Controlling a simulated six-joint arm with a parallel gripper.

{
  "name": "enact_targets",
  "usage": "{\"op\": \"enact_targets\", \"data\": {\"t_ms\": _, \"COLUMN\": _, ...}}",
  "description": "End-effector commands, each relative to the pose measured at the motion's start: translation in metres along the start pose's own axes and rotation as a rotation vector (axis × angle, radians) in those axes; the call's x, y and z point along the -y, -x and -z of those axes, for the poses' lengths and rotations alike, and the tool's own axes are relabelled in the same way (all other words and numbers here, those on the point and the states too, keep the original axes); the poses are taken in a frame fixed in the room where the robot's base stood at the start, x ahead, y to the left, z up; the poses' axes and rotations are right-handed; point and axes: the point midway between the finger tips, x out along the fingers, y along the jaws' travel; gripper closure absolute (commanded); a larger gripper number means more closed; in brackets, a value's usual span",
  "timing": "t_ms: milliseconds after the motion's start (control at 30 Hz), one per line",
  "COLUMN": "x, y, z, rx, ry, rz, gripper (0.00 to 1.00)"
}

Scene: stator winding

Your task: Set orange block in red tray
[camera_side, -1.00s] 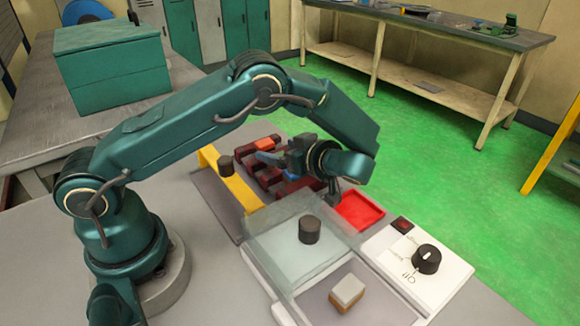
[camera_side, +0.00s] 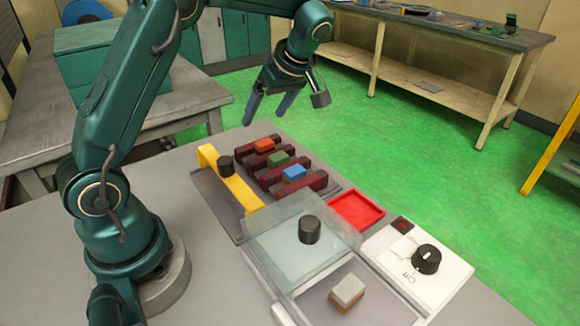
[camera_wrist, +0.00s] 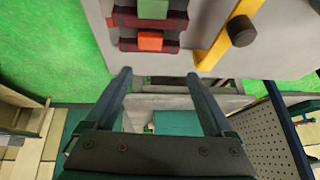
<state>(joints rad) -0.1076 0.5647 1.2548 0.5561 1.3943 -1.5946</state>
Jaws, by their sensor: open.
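The orange block (camera_side: 264,145) sits in the farthest dark red slotted holder in the side view; it also shows near the top of the wrist view (camera_wrist: 150,41). My gripper (camera_side: 263,118) is open and empty, raised above and behind the far end of the holders. In the wrist view its fingers (camera_wrist: 158,73) are spread, with the orange block ahead of the tips and not between them. The shallow red tray (camera_side: 356,210) is empty, to the right of the holders, and is not in the wrist view.
A green block (camera_side: 278,158) and a blue block (camera_side: 294,172) sit in nearer holders. A yellow bar with a black knob (camera_side: 226,164) stands left of them. A clear lid with a black knob (camera_side: 309,230) and a white control box (camera_side: 418,262) are nearer.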

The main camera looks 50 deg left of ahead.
Motion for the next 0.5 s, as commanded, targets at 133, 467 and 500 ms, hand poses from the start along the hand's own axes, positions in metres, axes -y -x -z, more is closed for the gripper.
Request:
{"op": "enact_targets", "data": {"t_ms": 133, "x": -0.007, "y": 0.006, "z": 0.017, "rx": 0.142, "ry": 0.026, "rz": -0.086, "gripper": 0.12}}
{"op": "enact_targets", "data": {"t_ms": 467, "x": -0.012, "y": -0.037, "z": -0.011, "rx": 0.149, "ry": 0.013, "rz": -0.088, "gripper": 0.12}}
{"op": "enact_targets", "data": {"t_ms": 500, "x": -0.013, "y": -0.040, "z": -0.012, "rx": 0.149, "ry": 0.013, "rz": -0.087, "gripper": 0.12}}
